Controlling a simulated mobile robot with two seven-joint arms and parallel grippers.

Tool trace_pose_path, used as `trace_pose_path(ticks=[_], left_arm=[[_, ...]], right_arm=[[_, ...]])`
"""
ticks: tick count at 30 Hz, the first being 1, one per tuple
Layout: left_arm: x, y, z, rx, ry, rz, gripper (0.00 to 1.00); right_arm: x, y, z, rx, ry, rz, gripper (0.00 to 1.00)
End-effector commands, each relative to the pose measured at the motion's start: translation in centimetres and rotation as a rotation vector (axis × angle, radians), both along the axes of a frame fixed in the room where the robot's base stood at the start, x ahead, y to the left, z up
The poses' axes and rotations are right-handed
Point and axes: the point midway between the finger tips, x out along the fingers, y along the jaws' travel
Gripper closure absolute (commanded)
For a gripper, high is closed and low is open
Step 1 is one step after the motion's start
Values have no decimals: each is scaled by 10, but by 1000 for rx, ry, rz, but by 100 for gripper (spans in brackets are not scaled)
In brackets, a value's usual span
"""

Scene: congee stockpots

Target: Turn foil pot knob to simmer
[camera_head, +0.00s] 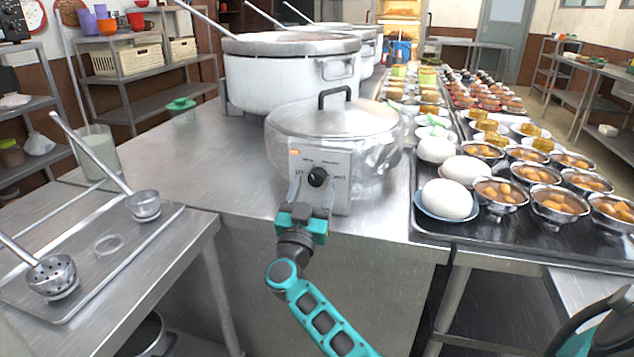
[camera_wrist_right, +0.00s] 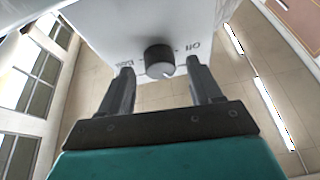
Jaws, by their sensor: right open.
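The foil-wrapped pot (camera_head: 338,125) stands on the steel counter, with a flat lid and a black handle. A pale control panel (camera_head: 335,196) on its front has an orange light and a round black knob (camera_head: 317,176). My right gripper (camera_head: 312,192) is open in front of the panel, one finger on each side of the knob. In the right wrist view the knob (camera_wrist_right: 159,60) sits between the separated fingertips (camera_wrist_right: 160,68), with gaps on both sides. A pale mark is on its rim. "Off" is printed beside it; the other labels are hard to read. My left gripper is out of view.
Large white stockpots (camera_head: 293,75) stand behind the foil pot. A lower side table (camera_head: 185,245) at left carries ladles on a tray.

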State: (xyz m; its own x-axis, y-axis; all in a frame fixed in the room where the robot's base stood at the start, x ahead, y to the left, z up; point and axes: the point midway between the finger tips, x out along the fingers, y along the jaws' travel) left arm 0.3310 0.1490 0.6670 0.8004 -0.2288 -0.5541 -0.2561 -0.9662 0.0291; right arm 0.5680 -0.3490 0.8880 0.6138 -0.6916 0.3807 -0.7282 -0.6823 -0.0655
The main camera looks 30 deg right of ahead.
Motion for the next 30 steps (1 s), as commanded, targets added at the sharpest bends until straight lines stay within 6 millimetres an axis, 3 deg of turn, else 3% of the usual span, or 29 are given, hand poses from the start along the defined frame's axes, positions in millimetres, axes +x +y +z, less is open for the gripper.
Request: trace_pose_path(ticks=[15,30], left_arm=[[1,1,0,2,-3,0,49],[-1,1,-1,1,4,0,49]], right_arm=[[1,0,4,-1,0,0,36],[1,0,4,-1,0,0,83]])
